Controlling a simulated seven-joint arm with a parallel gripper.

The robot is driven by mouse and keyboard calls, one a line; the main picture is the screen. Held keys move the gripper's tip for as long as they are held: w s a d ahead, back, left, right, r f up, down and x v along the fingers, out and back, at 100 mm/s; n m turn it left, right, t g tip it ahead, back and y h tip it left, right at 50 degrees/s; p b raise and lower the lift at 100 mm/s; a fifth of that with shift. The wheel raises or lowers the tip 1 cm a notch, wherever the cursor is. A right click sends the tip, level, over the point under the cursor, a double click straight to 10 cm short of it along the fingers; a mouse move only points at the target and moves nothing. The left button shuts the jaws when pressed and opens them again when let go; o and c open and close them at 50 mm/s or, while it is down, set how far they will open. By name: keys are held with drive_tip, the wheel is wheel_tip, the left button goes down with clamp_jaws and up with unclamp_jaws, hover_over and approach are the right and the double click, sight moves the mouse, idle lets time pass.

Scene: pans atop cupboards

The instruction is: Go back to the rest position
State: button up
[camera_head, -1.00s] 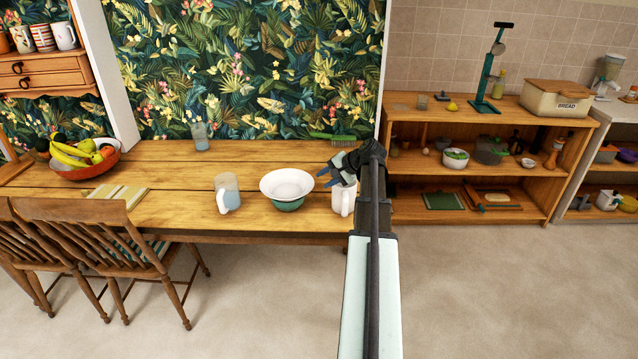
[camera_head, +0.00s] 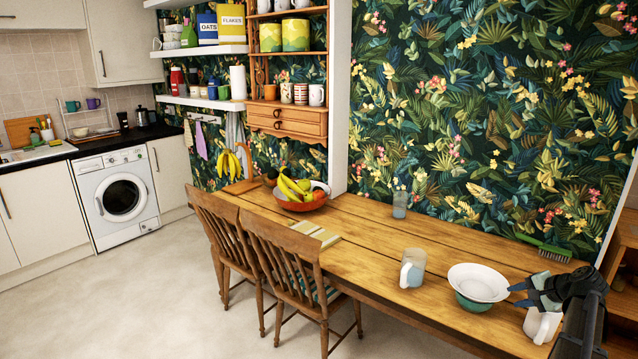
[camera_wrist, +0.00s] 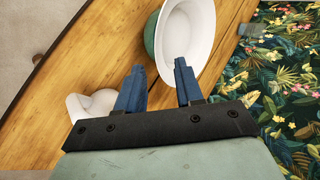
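My gripper (camera_head: 521,290) is at the right end of the wooden table (camera_head: 440,239) in the head view. In the wrist view my gripper (camera_wrist: 158,82) has its two blue fingers apart, with nothing between them. The white bowl (camera_head: 478,280), stacked on a green bowl (camera_head: 474,303), stands just left of the fingers. The white bowl also shows beyond the fingertips in the wrist view (camera_wrist: 190,12). A white mug (camera_head: 541,325) stands below my gripper, partly hidden by it. In the wrist view a white object, probably this mug (camera_wrist: 88,106), lies left of the fingers.
A frosted jug (camera_head: 413,268) and a glass (camera_head: 400,204) stand on the table. A green brush (camera_head: 545,248) lies near the wall. A fruit bowl (camera_head: 303,204) is at the far end, with wooden chairs (camera_head: 275,262) along the front. The floor at left is clear.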

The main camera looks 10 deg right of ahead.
drive_tip(key=w+a+f+n+g, duration=0.1)
drive_tip(key=a+f+n+g, duration=0.1)
drive_tip(key=a+f, duration=0.45)
drive_tip(key=w+a+f+n+g, duration=0.15)
drive_tip(key=a+f, duration=0.25)
drive_tip(key=a, duration=0.6)
drive_tip(key=w+a+f+n+g, duration=0.1)
drive_tip(key=a+f+n, duration=0.1)
drive_tip(key=a+f, duration=0.5)
drive_tip(key=s+a+f+n+g+h, duration=0.1)
drive_tip(key=s+a+f+n, duration=0.25)
drive_tip(key=a, duration=0.45)
drive_tip(key=s+a+f+n+g+h, duration=0.1)
drive_tip(key=s+a+f+n+g, duration=0.2)
drive_tip(key=a, duration=0.6)
drive_tip(key=s+a+f+n+h, duration=0.1)
drive_tip(key=s+a+f+n, duration=0.1)
drive_tip(key=s+a+f, duration=0.45)
drive_tip(key=s+f+g, duration=0.2)
drive_tip(key=s+f, duration=0.4)
drive_tip(key=s, duration=0.3)
drive_tip(key=s+a+f+g, duration=0.1)
drive_tip(key=s+f+g, duration=0.1)
drive_tip(key=s+f, duration=0.3)
drive_tip(key=s+f+g, duration=0.2)
drive_tip(key=s+f, duration=0.4)
drive_tip(key=s, duration=0.7)
drive_tip(key=shift+s+a+f+g, duration=0.2)
drive_tip(key=shift+s+f+g, duration=0.1)
drive_tip(key=shift+s+g, duration=0.05)
